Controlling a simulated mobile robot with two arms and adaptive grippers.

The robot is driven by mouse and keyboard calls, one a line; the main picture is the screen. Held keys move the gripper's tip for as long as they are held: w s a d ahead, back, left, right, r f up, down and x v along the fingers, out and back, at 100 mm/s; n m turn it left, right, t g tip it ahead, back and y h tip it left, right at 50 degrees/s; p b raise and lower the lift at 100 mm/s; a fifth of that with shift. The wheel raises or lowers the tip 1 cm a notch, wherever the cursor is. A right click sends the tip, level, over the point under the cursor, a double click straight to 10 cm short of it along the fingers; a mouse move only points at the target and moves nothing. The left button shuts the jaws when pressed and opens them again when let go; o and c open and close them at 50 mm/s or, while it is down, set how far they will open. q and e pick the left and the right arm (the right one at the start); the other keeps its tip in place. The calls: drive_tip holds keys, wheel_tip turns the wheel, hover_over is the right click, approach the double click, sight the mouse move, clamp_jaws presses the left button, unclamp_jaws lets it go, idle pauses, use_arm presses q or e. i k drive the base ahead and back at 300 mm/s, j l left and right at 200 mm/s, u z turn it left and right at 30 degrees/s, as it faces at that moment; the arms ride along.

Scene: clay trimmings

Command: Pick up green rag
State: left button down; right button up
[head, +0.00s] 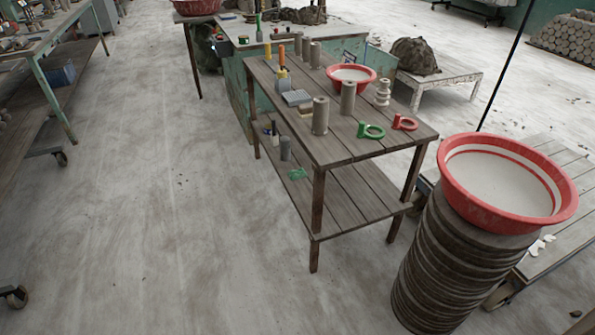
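A small flat green piece (298,174), which looks like the green rag, lies on the lower shelf (345,200) of the wooden table, near its left edge. It is small in the picture, so its folds cannot be made out. A dark grey cylinder (285,149) stands on the same shelf just behind it. The tabletop above covers part of this shelf from view. Neither of my grippers shows in the head view.
The wooden tabletop (375,146) holds grey cylinders, a red basin (351,75), a green ring-shaped tool (371,130) and a red one (404,122). A large red basin (452,188) sits on a stack of round slabs (435,265) at right. The floor (165,210) left of the table is clear.

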sight(299, 174)
drive_tip(key=i+j+z, duration=0.2)
drive_tip(key=i+j, duration=0.65)
drive_tip(key=j, duration=0.15)
